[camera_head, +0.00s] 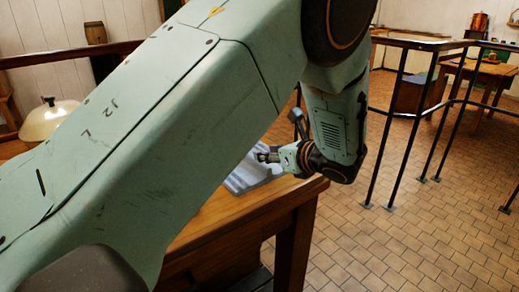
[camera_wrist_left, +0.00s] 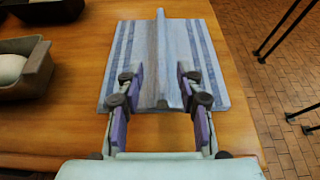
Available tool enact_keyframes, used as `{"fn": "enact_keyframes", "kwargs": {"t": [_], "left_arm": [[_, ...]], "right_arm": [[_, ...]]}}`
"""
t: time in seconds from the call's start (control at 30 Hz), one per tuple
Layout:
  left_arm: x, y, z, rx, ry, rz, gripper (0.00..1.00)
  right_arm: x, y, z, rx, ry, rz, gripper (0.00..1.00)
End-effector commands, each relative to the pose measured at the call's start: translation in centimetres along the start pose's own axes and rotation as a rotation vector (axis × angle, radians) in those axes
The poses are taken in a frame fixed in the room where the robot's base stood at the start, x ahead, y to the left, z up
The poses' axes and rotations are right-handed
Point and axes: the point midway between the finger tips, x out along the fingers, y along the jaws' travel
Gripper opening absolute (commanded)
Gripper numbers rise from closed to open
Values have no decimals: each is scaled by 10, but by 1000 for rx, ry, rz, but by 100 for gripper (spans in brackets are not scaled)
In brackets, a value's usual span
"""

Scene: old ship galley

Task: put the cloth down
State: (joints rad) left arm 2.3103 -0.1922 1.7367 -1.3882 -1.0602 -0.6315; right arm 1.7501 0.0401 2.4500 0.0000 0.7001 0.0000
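The cloth (camera_wrist_left: 120,60) is pale blue with darker stripes and lies spread on the wooden table (camera_wrist_left: 75,120), near its right edge in the left wrist view. A raised ridge runs along its middle. My left gripper (camera_wrist_left: 160,88) is open over the cloth's near part, one finger on each side of the ridge, with gaps between. I cannot tell whether the fingertips touch the cloth. In the head view the cloth (camera_head: 246,177) shows partly behind my left arm, beside the left gripper (camera_head: 266,156). My right gripper is not in view.
A dark container with a pale rounded thing (camera_wrist_left: 22,70) stands left of the cloth in the wrist view. A domed cream lid (camera_head: 48,119) sits at left in the head view. Black railings (camera_head: 390,120) stand on the tiled floor to the right.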

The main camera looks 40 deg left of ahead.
Motion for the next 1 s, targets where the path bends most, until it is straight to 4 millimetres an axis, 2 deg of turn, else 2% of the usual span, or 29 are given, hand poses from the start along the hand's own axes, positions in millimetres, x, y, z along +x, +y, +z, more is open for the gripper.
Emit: {"fn": "enact_keyframes", "kwargs": {"t": [0.1,0.23,1.0], "left_arm": [[-14,0,1,2,-2,-2,37],[-20,0,0,1,-1,0,37],[-22,0,-1,0,0,0,37]], "right_arm": [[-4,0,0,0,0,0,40],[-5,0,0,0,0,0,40],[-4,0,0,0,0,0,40]]}}
